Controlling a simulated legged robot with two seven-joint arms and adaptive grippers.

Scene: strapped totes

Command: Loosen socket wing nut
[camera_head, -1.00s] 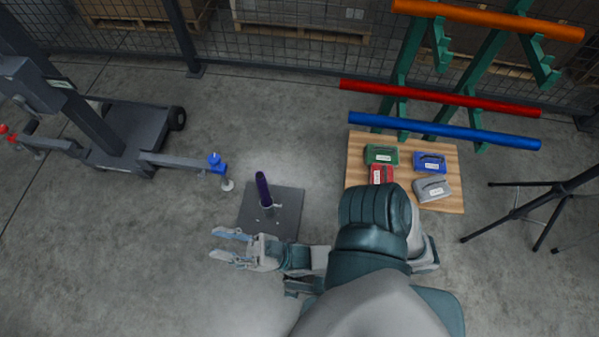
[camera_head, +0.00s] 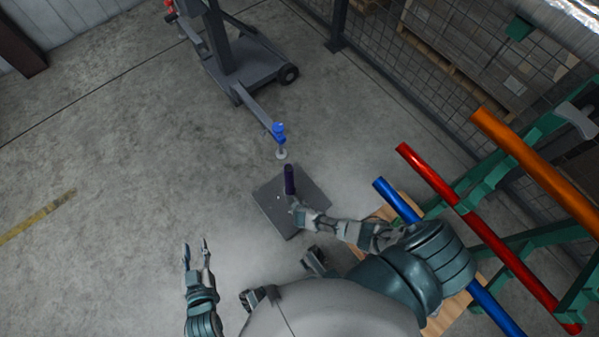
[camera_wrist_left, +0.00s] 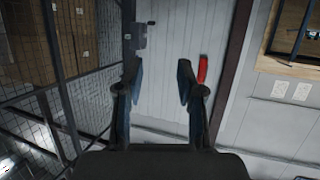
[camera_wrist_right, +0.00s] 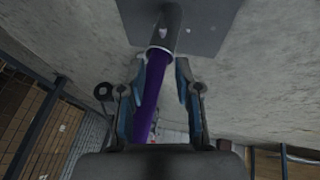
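A dark purple post (camera_head: 289,179) stands on a dark square base plate (camera_head: 265,205). In the right wrist view the purple post (camera_wrist_right: 151,98) runs into a grey socket (camera_wrist_right: 167,25) on the plate. A tiny light detail at the socket's right side (camera_wrist_right: 188,30) may be the wing nut; it is too small to be sure. My right gripper (camera_head: 294,204) is beside the post's lower part; in its wrist view the open fingers (camera_wrist_right: 163,75) straddle the post, contact unclear. My left gripper (camera_head: 196,248) is open and empty, left of the plate.
A wheeled grey stand (camera_head: 250,65) with a blue fitting (camera_head: 279,132) reaches close behind the plate. A green rack with blue (camera_head: 398,200), red (camera_head: 430,172) and orange (camera_head: 535,168) bars is at right, above a wooden board. The floor at left is clear.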

